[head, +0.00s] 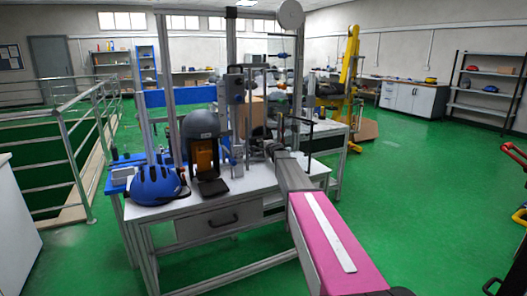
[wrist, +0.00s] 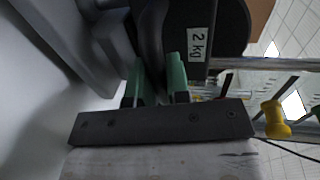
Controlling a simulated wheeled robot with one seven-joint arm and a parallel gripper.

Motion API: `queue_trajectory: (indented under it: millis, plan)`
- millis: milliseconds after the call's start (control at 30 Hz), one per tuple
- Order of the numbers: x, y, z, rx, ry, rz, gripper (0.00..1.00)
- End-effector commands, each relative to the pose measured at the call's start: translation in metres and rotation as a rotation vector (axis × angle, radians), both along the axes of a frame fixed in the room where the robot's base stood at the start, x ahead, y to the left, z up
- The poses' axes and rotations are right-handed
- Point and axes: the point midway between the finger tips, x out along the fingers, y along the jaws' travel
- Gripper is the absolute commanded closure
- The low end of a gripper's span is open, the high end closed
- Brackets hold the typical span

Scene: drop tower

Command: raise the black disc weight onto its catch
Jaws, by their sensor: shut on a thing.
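The black disc weight (wrist: 225,38), with a white "2 kg" label, fills the upper middle of the wrist view. My gripper (wrist: 160,82) has its two green-padded fingers closed around a dark, narrow, curved part at the weight's left side. In the head view my arm reaches to the tower's foot on the bench, and my gripper (head: 271,149) is small there. The weight cannot be made out clearly in the head view. The drop tower's metal posts (head: 231,50) rise from the bench, with a round pale disc at the top. I cannot identify the catch for certain.
A blue helmet (head: 157,184) and a grey helmet (head: 201,124) on an orange form stand on the bench (head: 255,186), left of my arm. A yellow knob-like piece (wrist: 274,119) shows at right in the wrist view.

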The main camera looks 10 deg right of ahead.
Motion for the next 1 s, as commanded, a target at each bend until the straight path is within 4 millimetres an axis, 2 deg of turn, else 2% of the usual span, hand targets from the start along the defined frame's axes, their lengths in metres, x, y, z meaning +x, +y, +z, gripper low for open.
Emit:
queue_trajectory:
  millis: [267,700,900,1000]
  plan:
    - [0.0,0.0,0.076,0.001,-0.009,-0.002,1.0]
    - [0.001,0.0,0.231,0.003,-0.01,-0.003,1.0]
    - [0.001,-0.001,0.287,0.002,-0.009,-0.003,1.0]
    - [0.001,-0.001,0.308,0.003,-0.009,-0.003,1.0]
